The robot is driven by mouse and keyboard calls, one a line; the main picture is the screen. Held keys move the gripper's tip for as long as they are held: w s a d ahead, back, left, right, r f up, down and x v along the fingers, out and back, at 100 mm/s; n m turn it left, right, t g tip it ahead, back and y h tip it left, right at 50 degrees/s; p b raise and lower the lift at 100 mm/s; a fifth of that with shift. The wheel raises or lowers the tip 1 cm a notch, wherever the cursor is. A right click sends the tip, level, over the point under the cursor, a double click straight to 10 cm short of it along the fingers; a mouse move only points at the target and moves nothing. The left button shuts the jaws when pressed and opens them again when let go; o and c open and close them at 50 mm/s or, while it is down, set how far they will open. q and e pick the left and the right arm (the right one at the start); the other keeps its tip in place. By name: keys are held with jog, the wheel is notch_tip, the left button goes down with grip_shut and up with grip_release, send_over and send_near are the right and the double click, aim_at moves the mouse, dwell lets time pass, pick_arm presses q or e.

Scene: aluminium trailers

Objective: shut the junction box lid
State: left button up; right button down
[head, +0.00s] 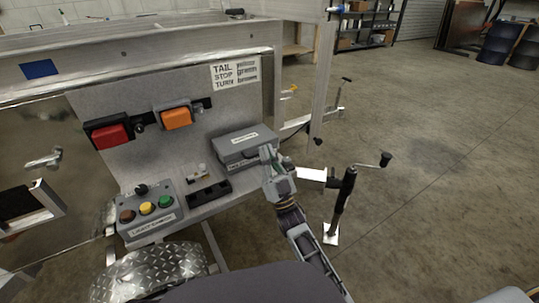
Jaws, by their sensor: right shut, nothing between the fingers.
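The grey junction box (238,163) sits on the right part of the metal shelf, below the wiring label. Its lid (240,145), with a white label on top, lies over the box. A dark line shows between lid and box, and I cannot tell whether the lid is fully down. My right gripper (267,153) is shut and empty at the lid's right front corner, very close to it or touching it. It hides that corner of the box. My left gripper is out of view.
Red (110,134) and orange (176,118) lamps are on the panel behind. A crank jack (341,205) stands right of my arm.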

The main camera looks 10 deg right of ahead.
jog(key=shift+g+h, duration=0.3)
jog(key=shift+h, duration=0.1)
jog(key=f, duration=0.2)
jog(key=w+f, duration=0.1)
jog(key=f, duration=0.1)
jog(key=shift+d, duration=0.1)
jog(key=shift+w+f, duration=0.25)
jog(key=shift+w+a+f, duration=0.25)
jog(key=shift+w+f, duration=0.05)
jog(key=shift+w, duration=0.15)
jog(key=shift+w+a+f, duration=0.2)
jog(key=shift+w+f, duration=0.05)
jog(key=shift+w, duration=0.15)
jog(key=shift+s+a+r, duration=0.1)
jog(key=shift+a+r, duration=0.05)
jog(key=shift+r, duration=0.25)
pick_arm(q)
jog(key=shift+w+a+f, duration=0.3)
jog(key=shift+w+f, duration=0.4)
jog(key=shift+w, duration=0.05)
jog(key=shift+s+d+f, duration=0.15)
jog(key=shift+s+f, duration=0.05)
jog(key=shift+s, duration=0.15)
pick_arm(e)
jog(key=shift+s, duration=0.15)
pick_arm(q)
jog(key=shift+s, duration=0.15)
pick_arm(e)
jog(key=shift+r, duration=0.1)
